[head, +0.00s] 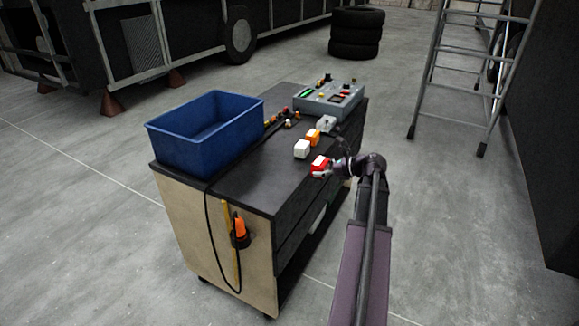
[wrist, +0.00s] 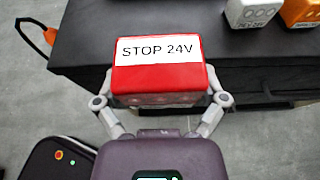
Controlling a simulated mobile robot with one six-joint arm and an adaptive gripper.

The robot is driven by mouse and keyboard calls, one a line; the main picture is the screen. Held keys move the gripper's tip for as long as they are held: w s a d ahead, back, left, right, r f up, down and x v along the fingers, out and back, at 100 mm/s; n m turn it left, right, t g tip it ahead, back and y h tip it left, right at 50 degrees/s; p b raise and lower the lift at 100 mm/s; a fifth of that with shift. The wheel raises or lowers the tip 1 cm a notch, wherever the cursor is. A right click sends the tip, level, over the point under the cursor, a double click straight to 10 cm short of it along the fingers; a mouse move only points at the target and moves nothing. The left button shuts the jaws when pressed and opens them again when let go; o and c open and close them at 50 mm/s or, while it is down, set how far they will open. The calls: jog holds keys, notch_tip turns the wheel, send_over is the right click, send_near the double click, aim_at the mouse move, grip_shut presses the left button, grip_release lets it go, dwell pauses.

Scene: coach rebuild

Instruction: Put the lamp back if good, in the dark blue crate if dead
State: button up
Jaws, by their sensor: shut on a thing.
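A red lamp (head: 320,162) with a white label is in my gripper (head: 325,172) at the front edge of the cart top. In the wrist view the lamp (wrist: 160,80) reads "STOP 24V", and the fingers of my gripper (wrist: 161,100) close on its two sides. I cannot tell whether it touches the cart top. The dark blue crate (head: 170,155) stands on the left of the cart top; its visible inside looks empty. A grey tester box (head: 330,98) with a green display, knobs and buttons stands at the back right. No light shows in the red lamp.
A white lamp (head: 302,149), an orange lamp (head: 313,136) and a grey-white lamp (head: 326,122) stand in a row behind the red one. Small coloured parts and a black cable lie on the dark cart top (head: 245,180). A stepladder (head: 465,70) stands right.

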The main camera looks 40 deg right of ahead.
jog(key=b, duration=0.1)
send_over(292, 168)
jog(key=shift+f, duration=0.7)
jog(key=shift+s, duration=0.1)
jog(key=shift+f, duration=0.1)
jog(key=shift+f+b, duration=1.7)
jog(key=shift+b, duration=0.2)
jog(key=shift+f, duration=0.15)
jog(key=o, duration=0.9)
jog(key=shift+o, duration=0.2)
jog(key=shift+r, duration=0.2)
